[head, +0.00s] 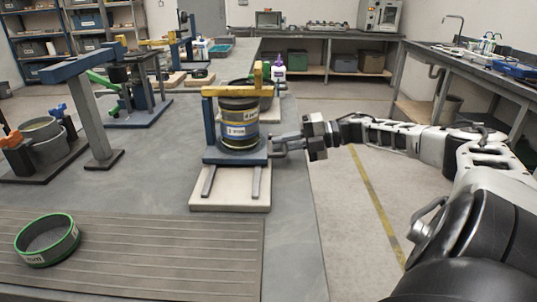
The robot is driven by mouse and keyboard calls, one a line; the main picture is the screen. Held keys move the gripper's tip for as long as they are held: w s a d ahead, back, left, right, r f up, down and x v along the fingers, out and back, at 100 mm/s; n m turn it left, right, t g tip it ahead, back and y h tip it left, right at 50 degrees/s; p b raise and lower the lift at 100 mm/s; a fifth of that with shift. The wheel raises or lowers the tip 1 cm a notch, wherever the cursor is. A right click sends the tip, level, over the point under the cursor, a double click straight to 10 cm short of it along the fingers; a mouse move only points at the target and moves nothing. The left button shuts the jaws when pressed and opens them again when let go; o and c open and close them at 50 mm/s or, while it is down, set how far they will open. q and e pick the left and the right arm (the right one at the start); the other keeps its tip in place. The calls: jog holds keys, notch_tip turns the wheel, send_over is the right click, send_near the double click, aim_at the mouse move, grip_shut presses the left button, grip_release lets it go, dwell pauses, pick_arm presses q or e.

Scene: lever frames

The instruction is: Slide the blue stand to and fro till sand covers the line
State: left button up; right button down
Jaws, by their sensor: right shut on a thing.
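The blue stand (213,155) sits on two grey rails (209,182) over a pale base board on the table. It holds a dark cylindrical container (239,111) with a label and yellow band, under a yellow crossbar (236,92). My right gripper (281,147) reaches in from the right and is shut on the grey handle (277,154) at the stand's right side. No sand and no line can be made out from here. My left gripper is not in view.
A green-rimmed sieve (47,240) lies on a ribbed grey mat (150,250) at the front left. The table's right edge runs close beside the stand.

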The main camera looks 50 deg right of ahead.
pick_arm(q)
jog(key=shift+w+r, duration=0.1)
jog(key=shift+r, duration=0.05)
pick_arm(e)
jog(key=shift+w+d+r, duration=0.1)
jog(key=shift+d+r, duration=0.05)
jog(key=shift+d, duration=0.1)
jog(key=c, duration=1.6)
grip_release()
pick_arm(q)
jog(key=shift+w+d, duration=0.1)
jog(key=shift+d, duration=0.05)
pick_arm(e)
jog(key=shift+o, duration=0.2)
pick_arm(q)
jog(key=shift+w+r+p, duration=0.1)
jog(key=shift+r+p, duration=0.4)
jog(key=shift+p, duration=0.95)
pick_arm(e)
jog(key=v, duration=1.6)
jog(key=shift+a, duration=0.1)
